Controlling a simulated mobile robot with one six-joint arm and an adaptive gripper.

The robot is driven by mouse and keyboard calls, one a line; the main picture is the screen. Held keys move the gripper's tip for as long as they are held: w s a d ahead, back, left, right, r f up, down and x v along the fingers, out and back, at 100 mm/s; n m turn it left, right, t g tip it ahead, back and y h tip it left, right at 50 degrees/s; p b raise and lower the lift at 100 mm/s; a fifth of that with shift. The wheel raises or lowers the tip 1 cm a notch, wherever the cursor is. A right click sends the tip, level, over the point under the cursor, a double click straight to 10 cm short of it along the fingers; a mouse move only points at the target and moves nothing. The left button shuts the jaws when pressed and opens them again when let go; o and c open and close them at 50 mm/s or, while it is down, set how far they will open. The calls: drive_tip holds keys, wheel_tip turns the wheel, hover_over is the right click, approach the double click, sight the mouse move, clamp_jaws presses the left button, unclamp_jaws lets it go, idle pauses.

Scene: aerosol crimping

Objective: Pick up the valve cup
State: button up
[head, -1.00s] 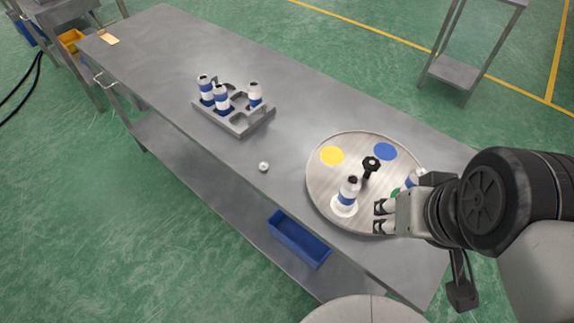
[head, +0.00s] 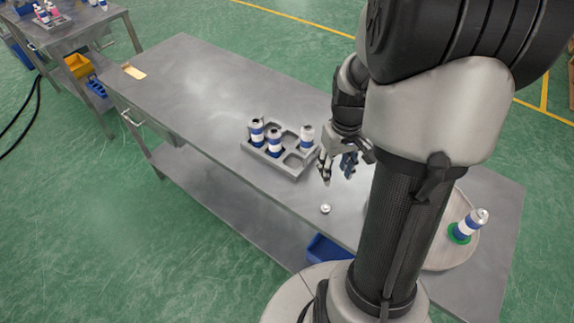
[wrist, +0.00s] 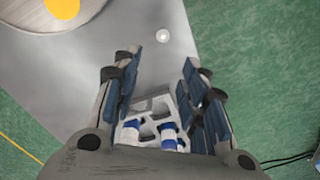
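The valve cup (head: 325,208) is a small pale, shiny round piece. It lies alone on the bare metal table (head: 215,95), in front of the can tray. My gripper (head: 336,172) is in the air above and behind it, apart from it, with its fingers spread and nothing between them. In the wrist view the cup (wrist: 163,36) shows beyond the fingertips of my gripper (wrist: 161,64), near the table's edge.
A grey tray (head: 292,168) with several blue-and-white cans stands behind the cup, close to my gripper. A round turntable (head: 448,258) at right bears a can (head: 469,224) on a green spot; my arm hides much of it. A blue bin (head: 328,250) sits below.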

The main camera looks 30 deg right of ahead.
drive_tip(key=b, duration=0.4)
hover_over(326, 206)
drive_tip(key=f, duration=1.1)
drive_tip(key=shift+s+d+f, duration=0.2)
drive_tip(key=shift+s+d, duration=0.1)
drive_tip(key=shift+w+a+f+b, duration=0.2)
drive_tip(key=shift+f+b, duration=0.3)
drive_tip(key=shift+f, duration=1.05)
drive_tip(key=shift+w+a+f+b, duration=0.15)
drive_tip(key=shift+f+b, duration=0.35)
drive_tip(key=shift+f, duration=1.05)
drive_tip(key=shift+s+r, duration=0.1)
drive_tip(key=shift+c, duration=0.6)
drive_tip(key=c, duration=0.5)
